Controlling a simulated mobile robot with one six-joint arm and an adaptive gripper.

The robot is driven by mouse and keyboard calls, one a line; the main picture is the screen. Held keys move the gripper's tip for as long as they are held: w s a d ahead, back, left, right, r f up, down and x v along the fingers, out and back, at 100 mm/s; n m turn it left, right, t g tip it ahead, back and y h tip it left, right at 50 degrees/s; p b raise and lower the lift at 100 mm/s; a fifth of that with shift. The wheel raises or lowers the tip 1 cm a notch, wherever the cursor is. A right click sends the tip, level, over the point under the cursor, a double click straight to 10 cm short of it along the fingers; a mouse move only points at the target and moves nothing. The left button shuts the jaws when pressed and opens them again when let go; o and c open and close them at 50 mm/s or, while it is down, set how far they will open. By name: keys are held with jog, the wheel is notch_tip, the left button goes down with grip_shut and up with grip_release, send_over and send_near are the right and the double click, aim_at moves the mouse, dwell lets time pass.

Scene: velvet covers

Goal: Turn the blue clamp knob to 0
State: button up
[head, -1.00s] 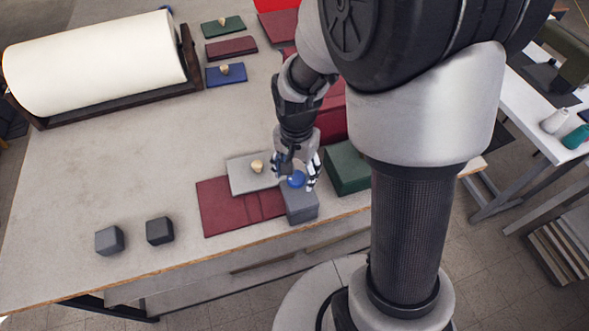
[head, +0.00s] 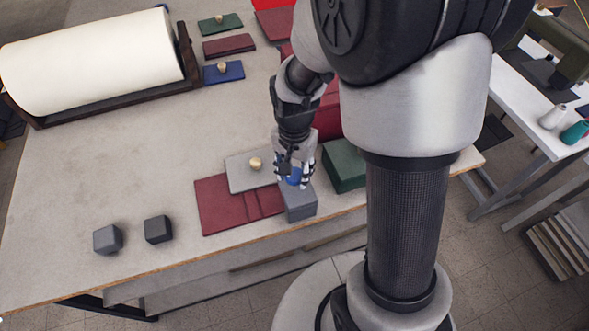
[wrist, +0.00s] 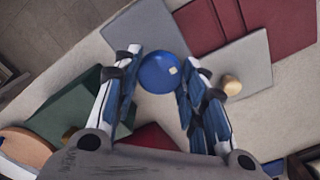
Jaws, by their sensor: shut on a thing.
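The round blue clamp knob (head: 294,178) sits on top of a grey block (head: 300,204) at the table's front edge. In the wrist view the knob (wrist: 158,74) shows from above, with a small pale mark on its right side. My gripper (head: 295,176) points down over the block, its fingers on either side of the knob and shut on it. In the wrist view the left and right fingers flank the knob. No numbers or scale can be read on the block, and the fingers hide part of the knob's sides.
Beside the block lie a dark red cover (head: 220,207), a grey board with a brass knob (head: 255,163) and a green box (head: 344,167). Two dark cubes (head: 108,239) (head: 158,229) stand at the front left. The table's left middle is clear.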

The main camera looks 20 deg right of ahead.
jog(key=shift+c, duration=0.7)
jog(key=shift+n, duration=0.3)
jog(key=n, duration=0.3)
jog(key=shift+p, duration=0.35)
jog(key=n, duration=0.5)
jog(key=shift+n+p, duration=0.3)
jog(key=shift+n, duration=0.1)
jog(key=n, duration=0.4)
jog(key=shift+n, duration=0.3)
jog(key=shift+n+p, duration=0.35)
jog(key=shift+n, duration=1.55)
jog(key=o, duration=1.1)
jog(key=shift+c, duration=0.2)
